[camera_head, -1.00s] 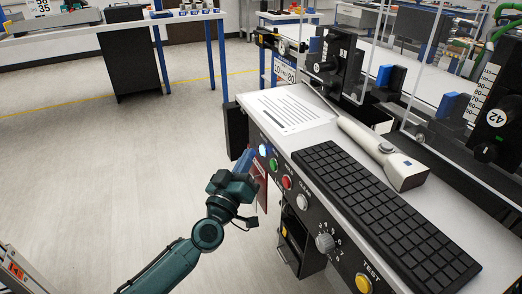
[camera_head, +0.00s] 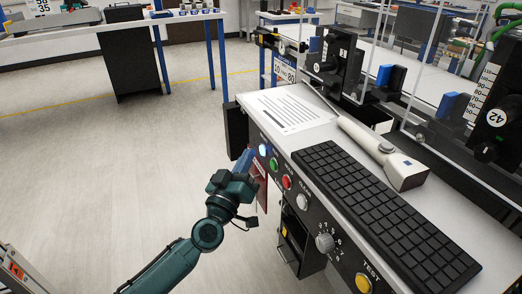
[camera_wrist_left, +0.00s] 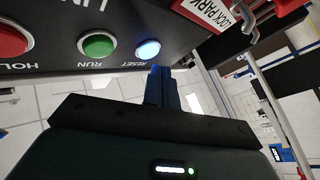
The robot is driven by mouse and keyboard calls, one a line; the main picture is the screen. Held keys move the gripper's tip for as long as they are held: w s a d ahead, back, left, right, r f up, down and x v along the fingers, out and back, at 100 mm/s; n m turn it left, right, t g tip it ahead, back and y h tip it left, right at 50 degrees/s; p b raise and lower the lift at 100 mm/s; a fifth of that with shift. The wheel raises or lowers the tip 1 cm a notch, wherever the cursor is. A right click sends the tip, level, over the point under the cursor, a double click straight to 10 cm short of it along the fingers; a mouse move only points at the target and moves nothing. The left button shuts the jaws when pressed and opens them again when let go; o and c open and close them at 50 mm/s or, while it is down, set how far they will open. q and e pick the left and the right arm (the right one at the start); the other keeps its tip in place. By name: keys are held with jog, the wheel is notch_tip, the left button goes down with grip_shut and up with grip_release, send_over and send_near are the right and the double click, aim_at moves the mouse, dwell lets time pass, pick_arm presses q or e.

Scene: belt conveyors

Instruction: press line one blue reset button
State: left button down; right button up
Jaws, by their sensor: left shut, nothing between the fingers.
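The blue reset button (camera_head: 263,150) glows at the far left end of the control panel's front face. It also shows lit in the left wrist view (camera_wrist_left: 148,50), beside the word RESET. My left gripper (camera_head: 246,160) is shut and empty, its fingertips just beside the blue button. In the left wrist view its shut fingers (camera_wrist_left: 160,78) end close to the button's lower right; I cannot tell whether they touch it. My right gripper is not in view.
A green button (camera_head: 274,164), a red button (camera_head: 287,182) and a white button (camera_head: 302,202) follow along the panel, then a knob (camera_head: 325,243) and a yellow test button (camera_head: 363,283). A keyboard (camera_head: 385,215) and a scanner (camera_head: 385,155) lie on top. The floor at left is clear.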

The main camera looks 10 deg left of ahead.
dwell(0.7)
pick_arm(q)
jog(key=shift+w+d, duration=0.25)
jog(key=shift+d, duration=0.1)
jog(key=shift+w+d+p, duration=0.2)
jog(key=shift+d+p, duration=0.1)
jog(key=shift+p, duration=0.05)
dwell(0.5)
dwell(0.3)
jog(key=shift+s+a, duration=0.45)
jog(key=shift+a, duration=0.2)
jog(key=shift+a, duration=0.1)
jog(key=s+a, duration=0.1)
jog(key=a, duration=0.1)
jog(key=s+a+p, duration=0.1)
jog(key=a, duration=0.1)
jog(key=shift+s, duration=0.4)
